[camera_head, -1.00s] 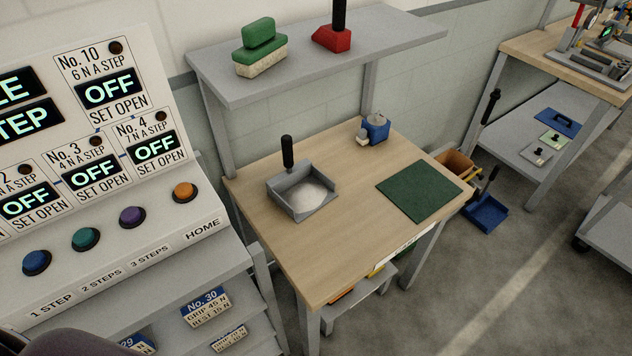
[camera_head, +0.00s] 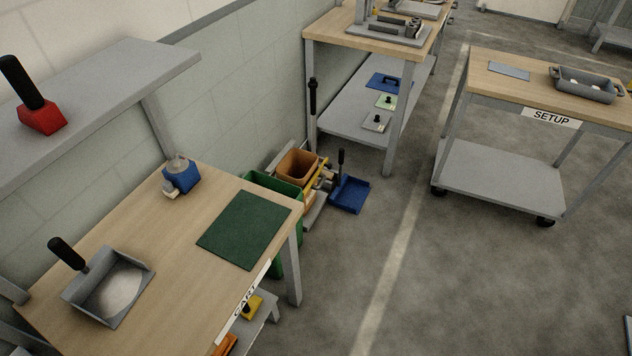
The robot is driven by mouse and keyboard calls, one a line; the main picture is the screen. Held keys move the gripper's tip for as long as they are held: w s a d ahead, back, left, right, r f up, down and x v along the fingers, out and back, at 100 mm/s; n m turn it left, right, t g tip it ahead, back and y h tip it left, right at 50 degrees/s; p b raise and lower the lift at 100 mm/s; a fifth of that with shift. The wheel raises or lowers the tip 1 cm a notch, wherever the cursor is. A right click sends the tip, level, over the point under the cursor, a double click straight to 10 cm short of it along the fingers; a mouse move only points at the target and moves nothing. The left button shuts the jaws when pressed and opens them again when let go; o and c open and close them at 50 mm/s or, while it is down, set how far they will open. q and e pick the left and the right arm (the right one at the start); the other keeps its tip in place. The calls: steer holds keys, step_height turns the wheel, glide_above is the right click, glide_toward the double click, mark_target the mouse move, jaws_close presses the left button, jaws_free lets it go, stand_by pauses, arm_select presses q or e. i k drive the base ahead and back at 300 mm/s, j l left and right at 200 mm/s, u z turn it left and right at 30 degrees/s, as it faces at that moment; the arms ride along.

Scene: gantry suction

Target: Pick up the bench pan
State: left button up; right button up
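The bench pan, a grey open pan (camera_head: 78,289) with an upright black handle (camera_head: 67,253), stands on the wooden top of the table labelled CART (camera_head: 150,235), at the lower left of the head view. A pale, whitish material (camera_head: 118,290) lies in it. A blue pan (camera_head: 350,194) with a black upright handle stands on the floor farther off. Neither of my grippers shows in the head view.
A green mat (camera_head: 245,229) and a small blue device (camera_head: 183,177) are on the same table. A grey shelf with a red-based brush (camera_head: 42,118) overhangs its back. A SETUP cart (camera_head: 550,118) stands right. Open floor (camera_head: 440,280) lies between.

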mark_target(105, 288)
steer(key=u, duration=1.55)
steer(key=l+u, duration=0.4)
steer(key=l, duration=0.4)
steer(key=l+u, duration=0.45)
steer(key=l, duration=0.4)
